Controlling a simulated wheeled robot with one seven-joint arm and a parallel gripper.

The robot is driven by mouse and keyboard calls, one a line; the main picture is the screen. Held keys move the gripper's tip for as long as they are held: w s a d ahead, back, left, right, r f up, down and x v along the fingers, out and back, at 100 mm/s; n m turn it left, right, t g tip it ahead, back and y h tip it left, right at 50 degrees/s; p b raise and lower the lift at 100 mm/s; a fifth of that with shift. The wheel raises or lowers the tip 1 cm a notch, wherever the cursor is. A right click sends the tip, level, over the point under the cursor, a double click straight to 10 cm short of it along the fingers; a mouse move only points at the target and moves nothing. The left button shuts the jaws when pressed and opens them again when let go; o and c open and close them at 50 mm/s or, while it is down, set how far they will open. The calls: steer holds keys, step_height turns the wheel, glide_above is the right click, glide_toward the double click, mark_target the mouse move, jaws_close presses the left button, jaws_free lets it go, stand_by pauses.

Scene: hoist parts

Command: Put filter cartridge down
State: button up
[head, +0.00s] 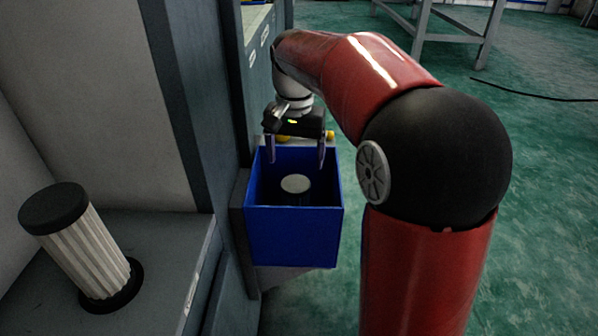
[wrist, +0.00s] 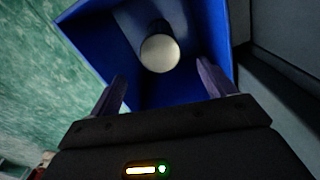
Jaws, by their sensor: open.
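A filter cartridge (head: 82,247) with white pleats and black end caps stands on the grey surface at the left, looking tilted in the head view. My gripper (head: 296,160) is open and empty above the blue bin (head: 294,238). Inside the bin is an object with a pale round top (head: 295,184) and a dark body. In the wrist view this round top (wrist: 160,53) lies just beyond and between my open fingers (wrist: 162,76), apart from them. I cannot tell what this object is; its lower part is hidden.
Yellow items show behind my gripper. Green floor (head: 540,170) is open at the right, with a metal-legged table (head: 455,30) at the back.

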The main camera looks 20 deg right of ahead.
steer(key=s+f+n+t, duration=0.2)
steer(key=s+n, duration=0.1)
steer(key=s, duration=0.8)
steer(key=s+f+n+t, duration=0.1)
steer(key=s+n+t, duration=0.1)
steer(key=s, duration=0.9)
steer(key=shift+f+n+t, duration=0.35)
steer(key=shift+n+t, duration=0.05)
steer(key=shift+t, duration=0.4)
